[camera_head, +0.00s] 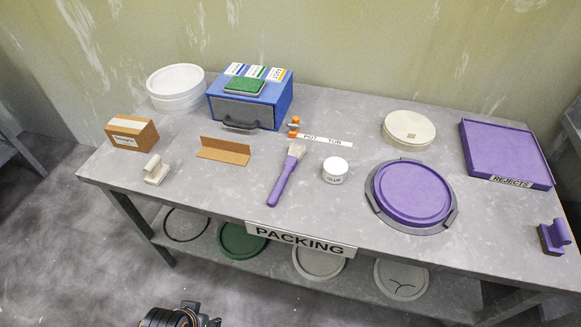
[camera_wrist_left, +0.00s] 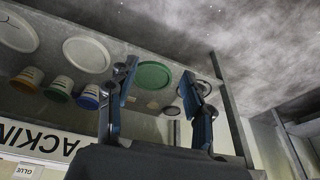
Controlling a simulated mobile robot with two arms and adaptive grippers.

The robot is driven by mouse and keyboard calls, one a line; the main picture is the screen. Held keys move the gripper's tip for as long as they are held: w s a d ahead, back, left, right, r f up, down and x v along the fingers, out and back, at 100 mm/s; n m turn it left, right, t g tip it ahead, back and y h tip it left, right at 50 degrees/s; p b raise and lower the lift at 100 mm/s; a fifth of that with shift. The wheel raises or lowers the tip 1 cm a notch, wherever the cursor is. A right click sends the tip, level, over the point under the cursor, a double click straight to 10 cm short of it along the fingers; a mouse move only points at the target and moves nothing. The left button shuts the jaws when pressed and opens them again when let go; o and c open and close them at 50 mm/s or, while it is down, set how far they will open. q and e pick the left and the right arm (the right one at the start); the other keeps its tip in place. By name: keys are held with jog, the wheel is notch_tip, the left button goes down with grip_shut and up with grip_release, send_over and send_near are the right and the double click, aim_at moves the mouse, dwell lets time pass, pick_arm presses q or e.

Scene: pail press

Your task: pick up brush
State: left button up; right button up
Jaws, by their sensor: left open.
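The brush (camera_head: 287,175) lies on the grey table near its front edge, with a purple handle toward the front and pale bristles pointing away. My left gripper (camera_wrist_left: 158,78) is open and empty in the left wrist view, its two blue-and-black fingers spread apart. It is below and in front of the table, facing the lower shelf, well away from the brush. The brush does not show in the left wrist view. My right gripper is in neither view.
A white glue pot (camera_head: 335,170) stands just right of the brush, and a brown angled piece (camera_head: 224,150) lies to its left. An orange-topped item (camera_head: 294,126) is behind the bristles. The PACKING sign (camera_head: 300,241) hangs on the front edge. Lids, including a green one (camera_wrist_left: 153,75), are on the shelf.

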pick_arm(q)
jog(key=w+d+r+t, duration=0.1)
jog(key=w+r, duration=0.2)
jog(key=r, duration=0.3)
jog(key=m+t+h, duration=0.3)
jog(key=t+h, duration=0.2)
jog(key=t, duration=0.3)
send_near(276, 190)
jog(key=x, duration=0.5)
jog(key=shift+w+d+r, duration=0.1)
jog(key=shift+w+d, duration=0.05)
jog(key=shift+x, duration=2.95)
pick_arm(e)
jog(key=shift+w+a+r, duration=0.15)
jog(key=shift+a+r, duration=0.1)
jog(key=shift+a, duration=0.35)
pick_arm(q)
jog(key=shift+c, duration=0.5)
grip_shut()
